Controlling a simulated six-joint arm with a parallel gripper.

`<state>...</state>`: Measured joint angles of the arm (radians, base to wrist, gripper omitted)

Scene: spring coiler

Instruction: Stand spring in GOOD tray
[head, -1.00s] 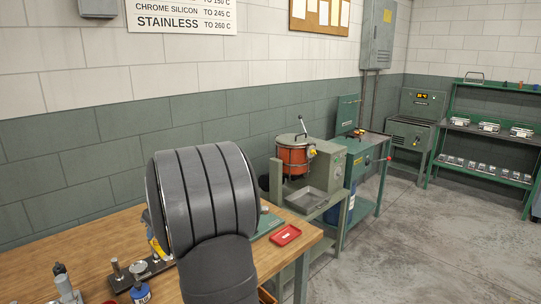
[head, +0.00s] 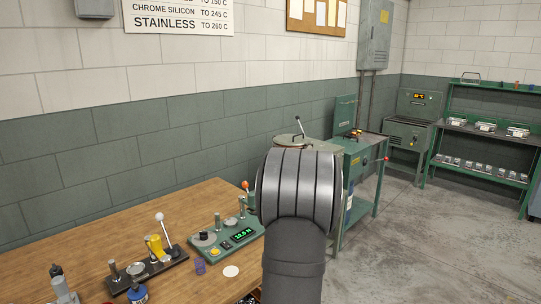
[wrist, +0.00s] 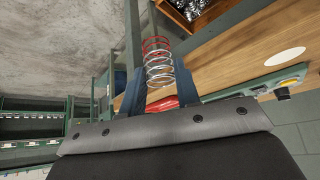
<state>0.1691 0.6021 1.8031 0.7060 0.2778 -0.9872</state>
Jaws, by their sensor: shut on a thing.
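In the wrist view, my gripper (wrist: 160,68) is shut on a wire coil spring (wrist: 158,60), which sits between its two dark blue fingers. The spring's coils are silvery, with red ones at the end away from my wrist. A red tray (wrist: 163,104) shows partly behind the fingers, mostly hidden. In the head view, my arm's grey rounded link hides the gripper, the spring and the red tray. I cannot make out which tray is the GOOD tray.
A green oven (head: 365,165) and shelf rack (head: 485,150) stand beyond. The bench front is partly clear.

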